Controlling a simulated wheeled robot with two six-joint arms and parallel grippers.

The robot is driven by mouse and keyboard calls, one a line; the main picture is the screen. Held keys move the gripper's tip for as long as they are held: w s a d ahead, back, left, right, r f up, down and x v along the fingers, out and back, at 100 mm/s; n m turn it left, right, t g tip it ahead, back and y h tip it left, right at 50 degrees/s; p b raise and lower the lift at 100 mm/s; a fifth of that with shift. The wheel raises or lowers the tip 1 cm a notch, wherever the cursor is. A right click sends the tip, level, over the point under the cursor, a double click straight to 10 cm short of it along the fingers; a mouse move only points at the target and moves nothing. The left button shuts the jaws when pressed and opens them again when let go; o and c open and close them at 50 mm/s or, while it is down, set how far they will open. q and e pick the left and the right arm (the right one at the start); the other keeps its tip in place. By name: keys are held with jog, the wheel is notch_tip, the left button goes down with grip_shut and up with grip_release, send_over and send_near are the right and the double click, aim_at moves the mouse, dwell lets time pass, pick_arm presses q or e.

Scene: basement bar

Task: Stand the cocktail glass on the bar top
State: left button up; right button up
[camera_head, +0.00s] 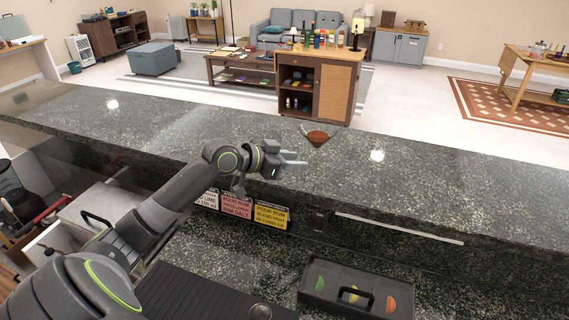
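The cocktail glass (317,137) holds a reddish-brown drink and is at the far side of the dark green speckled bar top (430,185). Its bowl looks upright. Its stem and foot are too faint to make out, so I cannot tell how it meets the stone. My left gripper (299,160) is over the bar top, just nearer and left of the glass. Its two pale fingers point right with a gap between them, and I see nothing between them. My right gripper is out of view.
A lower counter in front holds a black caddy (350,296) with colored fruit pieces. Labelled cards (271,215) hang below the bar's near edge. A wooden cart (325,92) with bottles stands beyond the bar. The bar top right of the glass is clear.

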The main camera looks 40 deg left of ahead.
pick_arm(q)
jog(key=shift+v, duration=1.3)
